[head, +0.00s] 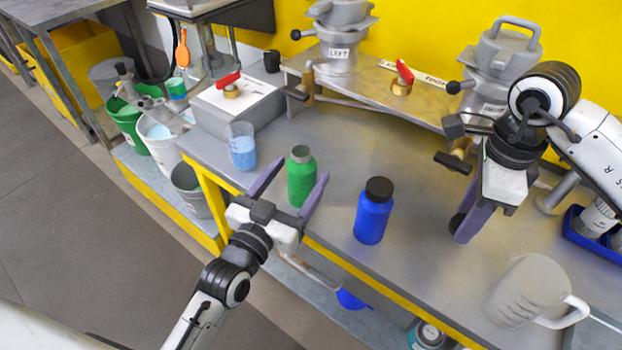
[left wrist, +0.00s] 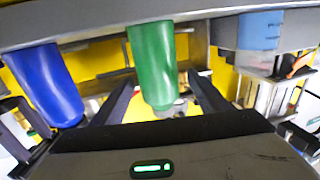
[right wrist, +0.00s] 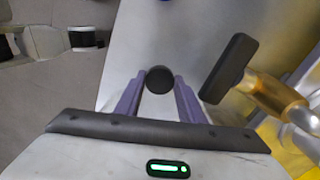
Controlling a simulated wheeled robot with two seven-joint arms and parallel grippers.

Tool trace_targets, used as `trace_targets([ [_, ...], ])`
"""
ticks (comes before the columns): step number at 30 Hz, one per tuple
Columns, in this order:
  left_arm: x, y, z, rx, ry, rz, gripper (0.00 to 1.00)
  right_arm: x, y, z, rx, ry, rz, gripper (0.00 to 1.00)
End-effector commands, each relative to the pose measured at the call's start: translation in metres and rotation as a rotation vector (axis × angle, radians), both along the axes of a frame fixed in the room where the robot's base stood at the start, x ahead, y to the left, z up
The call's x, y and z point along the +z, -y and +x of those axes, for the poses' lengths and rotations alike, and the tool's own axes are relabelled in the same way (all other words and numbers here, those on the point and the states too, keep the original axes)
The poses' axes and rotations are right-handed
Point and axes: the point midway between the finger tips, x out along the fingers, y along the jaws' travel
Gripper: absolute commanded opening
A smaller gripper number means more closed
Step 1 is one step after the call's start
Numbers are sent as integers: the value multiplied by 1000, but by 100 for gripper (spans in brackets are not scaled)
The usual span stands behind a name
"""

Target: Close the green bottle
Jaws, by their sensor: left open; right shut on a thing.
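The green bottle (head: 301,180) stands upright on the grey workbench, its grey neck bare with no cap on it. It also shows in the left wrist view (left wrist: 154,65). My left gripper (head: 304,169) is open, with one finger on each side of the green bottle; I cannot tell whether they touch it. My right gripper (head: 466,229) points down over the bench, right of the blue bottle, shut on a round black cap (head: 456,222). The cap shows between its fingertips in the right wrist view (right wrist: 159,79).
A blue bottle (head: 373,211) with a black cap stands between my grippers. A beaker of blue liquid (head: 242,148) is left of the green bottle. A grey jug (head: 527,289) stands at the front right.

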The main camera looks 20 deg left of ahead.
Motion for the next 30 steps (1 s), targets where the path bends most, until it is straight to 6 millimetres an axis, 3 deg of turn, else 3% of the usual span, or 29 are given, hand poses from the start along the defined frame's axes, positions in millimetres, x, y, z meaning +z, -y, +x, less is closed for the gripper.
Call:
trace_targets([
  [11,0,1,4,0,0,-1,68,0,0,0,0,0,0,15],
  [21,1,9,49,2,1,0,68,2,0,0,0,0,0,15],
  [30,0,10,54,2,-1,0,68,2,0,0,0,0,0,15],
])
